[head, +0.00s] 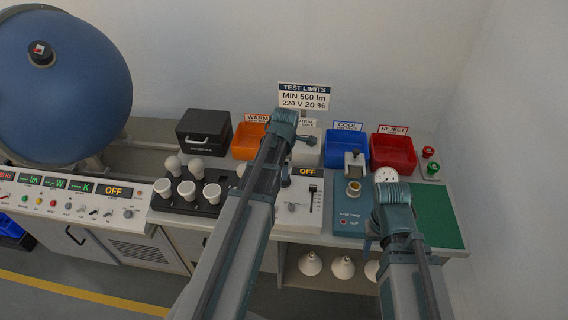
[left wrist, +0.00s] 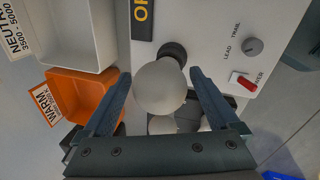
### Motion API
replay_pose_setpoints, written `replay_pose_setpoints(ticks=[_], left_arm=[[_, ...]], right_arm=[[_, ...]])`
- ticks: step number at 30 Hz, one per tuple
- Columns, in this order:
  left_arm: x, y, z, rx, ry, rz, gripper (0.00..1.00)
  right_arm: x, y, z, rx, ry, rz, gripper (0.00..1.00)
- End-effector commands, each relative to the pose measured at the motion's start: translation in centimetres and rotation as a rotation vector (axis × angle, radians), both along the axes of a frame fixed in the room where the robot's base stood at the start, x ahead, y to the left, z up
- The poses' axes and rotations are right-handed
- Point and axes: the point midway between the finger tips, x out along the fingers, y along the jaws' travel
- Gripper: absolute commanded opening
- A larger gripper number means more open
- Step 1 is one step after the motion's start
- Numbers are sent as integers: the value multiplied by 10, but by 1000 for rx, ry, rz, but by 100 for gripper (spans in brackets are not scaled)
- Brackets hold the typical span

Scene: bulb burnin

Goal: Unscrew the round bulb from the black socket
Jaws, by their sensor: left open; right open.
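The round bulb (left wrist: 160,88) is a frosted white globe. In the left wrist view it stands at the black socket (left wrist: 173,53) on the light control panel (left wrist: 222,25). My left gripper (left wrist: 158,77) is open, with one finger on each side of the globe; I cannot tell whether either touches it. In the head view my left arm (head: 240,215) covers the socket area, so bulb and left gripper are hidden there. My right gripper (head: 371,238) is open and empty, low over the blue fixture (head: 348,222) at the right, partly hidden by its own arm.
A dark rack (head: 200,207) holds several white bulbs left of my left arm. Behind stand a black case (head: 204,132), an orange bin (head: 246,140), a blue bin (head: 346,146) and a red bin (head: 393,151). A green mat (head: 437,215) at the right is clear. A large blue sphere (head: 60,90) stands far left.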

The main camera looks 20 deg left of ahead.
Motion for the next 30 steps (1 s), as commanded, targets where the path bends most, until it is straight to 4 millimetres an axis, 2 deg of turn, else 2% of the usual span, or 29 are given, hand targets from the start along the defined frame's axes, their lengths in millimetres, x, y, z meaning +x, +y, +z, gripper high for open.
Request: replay_pose_setpoints(ticks=[24, 30], left_arm=[[-1, 0, 0, 0, 1, -1028, 94], [-2, -1, 0, 0, 0, -1144, 94]], right_arm=[[0, 0, 0, 0, 0, 0, 50], [0, 0, 0, 0, 0, 0, 50]])
